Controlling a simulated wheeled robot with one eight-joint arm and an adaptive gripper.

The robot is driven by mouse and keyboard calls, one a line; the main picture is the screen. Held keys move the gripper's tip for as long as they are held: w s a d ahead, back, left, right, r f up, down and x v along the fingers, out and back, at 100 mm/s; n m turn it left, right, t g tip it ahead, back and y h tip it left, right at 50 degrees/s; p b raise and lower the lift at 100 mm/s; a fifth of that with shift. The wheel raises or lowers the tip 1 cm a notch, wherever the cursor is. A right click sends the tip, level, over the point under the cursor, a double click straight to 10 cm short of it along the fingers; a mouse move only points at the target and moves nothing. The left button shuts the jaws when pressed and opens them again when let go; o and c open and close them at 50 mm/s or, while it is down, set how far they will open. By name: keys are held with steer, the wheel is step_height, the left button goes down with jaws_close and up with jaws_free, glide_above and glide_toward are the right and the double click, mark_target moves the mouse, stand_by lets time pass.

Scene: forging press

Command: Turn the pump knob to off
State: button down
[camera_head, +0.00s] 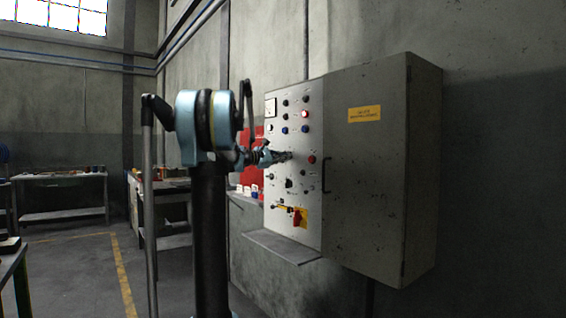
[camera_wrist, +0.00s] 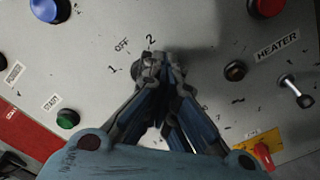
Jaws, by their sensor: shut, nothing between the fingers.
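In the wrist view my gripper (camera_wrist: 160,68) is shut, its fingertips together just below the printed marks 1, OFF and 2 (camera_wrist: 122,45). The fingertips cover the spot where the knob for these marks sits, so the knob and its pointer are mostly hidden. I cannot tell which mark it points to or whether the fingers touch it. In the head view my gripper (camera_head: 284,157) is at the middle of the pale control panel (camera_head: 281,180), with no clear gap to its face. No pump label is readable.
Around the fingers are a blue button (camera_wrist: 47,9), a red button (camera_wrist: 268,6), a green button (camera_wrist: 67,119), a black knob (camera_wrist: 235,70) and a toggle switch (camera_wrist: 295,91) by HEATER. A grey cabinet door (camera_head: 365,170) is right of the panel. A ledge (camera_head: 282,247) juts out below.

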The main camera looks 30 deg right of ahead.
steer(key=shift+w+r, duration=0.85)
steer(key=shift+w, duration=0.3)
stand_by(3.9)
steer(key=shift+s+f, duration=0.15)
steer(key=shift+s+a+f, duration=0.2)
steer(key=shift+s+f, duration=0.9)
steer(key=shift+s, duration=0.15)
steer(key=a, duration=0.8)
steer(key=shift+s, duration=0.35)
steer(key=shift+f, duration=0.1)
